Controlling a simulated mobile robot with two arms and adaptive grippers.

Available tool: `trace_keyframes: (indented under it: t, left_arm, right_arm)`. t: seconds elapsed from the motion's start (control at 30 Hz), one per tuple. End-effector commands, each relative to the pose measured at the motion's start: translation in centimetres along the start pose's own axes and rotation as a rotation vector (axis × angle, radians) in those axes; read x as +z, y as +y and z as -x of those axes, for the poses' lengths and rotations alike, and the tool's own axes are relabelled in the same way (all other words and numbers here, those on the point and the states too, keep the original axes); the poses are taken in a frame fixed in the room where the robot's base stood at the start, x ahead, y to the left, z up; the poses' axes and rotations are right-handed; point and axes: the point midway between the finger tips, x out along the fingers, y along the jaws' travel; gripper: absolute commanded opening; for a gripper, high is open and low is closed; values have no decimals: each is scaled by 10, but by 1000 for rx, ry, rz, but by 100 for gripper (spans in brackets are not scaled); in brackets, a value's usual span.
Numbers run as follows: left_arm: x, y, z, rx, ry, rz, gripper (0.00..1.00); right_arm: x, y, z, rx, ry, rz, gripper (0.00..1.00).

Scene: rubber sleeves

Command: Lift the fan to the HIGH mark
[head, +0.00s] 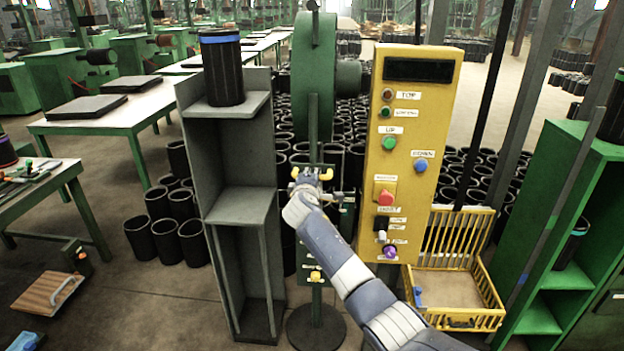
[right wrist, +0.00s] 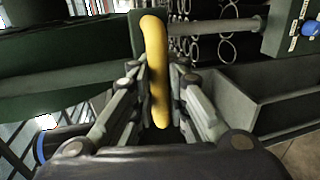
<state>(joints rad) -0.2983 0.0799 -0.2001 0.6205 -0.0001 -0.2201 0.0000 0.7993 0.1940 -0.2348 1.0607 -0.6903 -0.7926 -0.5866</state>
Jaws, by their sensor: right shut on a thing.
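The fan (head: 312,75) is a tall dark green disc-shaped head on a pole with a round dark base (head: 317,328). A yellow handle (right wrist: 154,60) sits on the pole below it. My right gripper (head: 312,178) is shut on this handle, which shows upright between its fingers in the right wrist view. A second yellow knob (head: 315,276) is lower on the pole. I cannot make out a HIGH mark; small labels near the pole are too small to read. My left gripper is not in view.
A grey shelf (head: 240,150) with a black sleeve (head: 222,70) on top stands close left. A green rack (head: 575,180) is far right. Black sleeves stand on the floor behind.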

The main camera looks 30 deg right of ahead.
Motion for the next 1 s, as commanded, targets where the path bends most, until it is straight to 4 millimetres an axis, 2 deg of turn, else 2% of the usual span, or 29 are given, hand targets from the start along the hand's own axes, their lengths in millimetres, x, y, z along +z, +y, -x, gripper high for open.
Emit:
trace_keyframes:
  t: [0.03, 0.07, 0.1, 0.13, 0.17, 0.63, 0.77, 1.0]
  left_arm:
    - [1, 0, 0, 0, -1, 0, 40]
    - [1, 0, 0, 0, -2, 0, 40]
    - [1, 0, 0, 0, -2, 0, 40]
    - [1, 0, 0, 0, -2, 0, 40]
    - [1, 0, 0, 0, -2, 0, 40]
    - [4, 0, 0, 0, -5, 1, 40]
    - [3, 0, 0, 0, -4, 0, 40]
    - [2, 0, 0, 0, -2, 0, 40]
  right_arm:
    - [0, 6, 0, 9, 0, -1, 0]
    - [0, 6, 0, 10, 0, -1, 17]
    - [0, 6, 0, 10, 0, -1, 26]
    - [0, 6, 0, 9, 0, -1, 33]
    - [0, 6, 0, 9, 0, -1, 35]
    - [0, 3, 6, 6, 2, -1, 35]
    - [-1, 2, 18, 6, 3, -2, 35]
    - [0, 2, 51, 6, 2, -1, 35]
